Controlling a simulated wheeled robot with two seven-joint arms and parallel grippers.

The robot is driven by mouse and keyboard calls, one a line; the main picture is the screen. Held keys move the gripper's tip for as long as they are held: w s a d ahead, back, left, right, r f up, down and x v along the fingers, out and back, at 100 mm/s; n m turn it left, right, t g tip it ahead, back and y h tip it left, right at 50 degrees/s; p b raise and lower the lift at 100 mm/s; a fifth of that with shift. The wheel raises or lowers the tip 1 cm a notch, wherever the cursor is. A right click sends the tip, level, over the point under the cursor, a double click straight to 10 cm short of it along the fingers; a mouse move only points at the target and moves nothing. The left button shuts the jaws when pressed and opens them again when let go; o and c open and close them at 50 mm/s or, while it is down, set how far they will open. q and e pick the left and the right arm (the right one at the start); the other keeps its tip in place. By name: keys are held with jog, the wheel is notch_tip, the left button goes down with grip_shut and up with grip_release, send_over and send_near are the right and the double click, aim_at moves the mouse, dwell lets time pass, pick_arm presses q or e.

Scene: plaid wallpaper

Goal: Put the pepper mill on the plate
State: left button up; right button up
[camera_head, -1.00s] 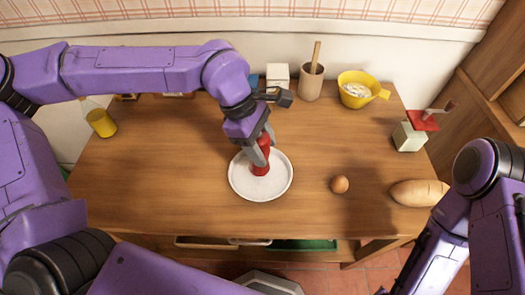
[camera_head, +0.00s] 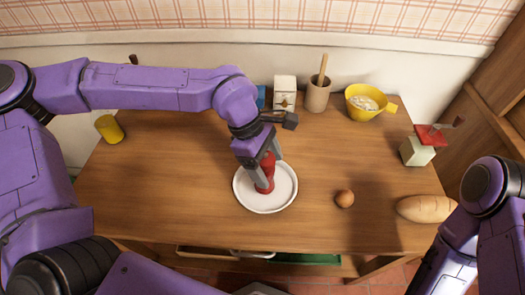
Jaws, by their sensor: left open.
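The red pepper mill (camera_head: 267,172) stands upright on the white plate (camera_head: 282,198), towards its left part. My left gripper (camera_head: 265,180) is open, with its fingers down around the mill. The fingers and wrist hide part of the mill, and I cannot tell if a finger touches it. My right arm shows at the lower right, but its gripper is out of view.
An egg (camera_head: 344,198) and a bread loaf (camera_head: 424,209) lie right of the plate. A red-topped grinder (camera_head: 417,150), yellow bowl (camera_head: 366,105), utensil crock (camera_head: 318,95) and white box (camera_head: 285,92) stand behind. A yellow object (camera_head: 109,128) is at left. The table's left-front is clear.

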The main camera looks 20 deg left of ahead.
pick_arm(q)
jog(key=v, duration=1.1)
jog(key=shift+r+p, duration=0.3)
jog(key=shift+r, duration=0.05)
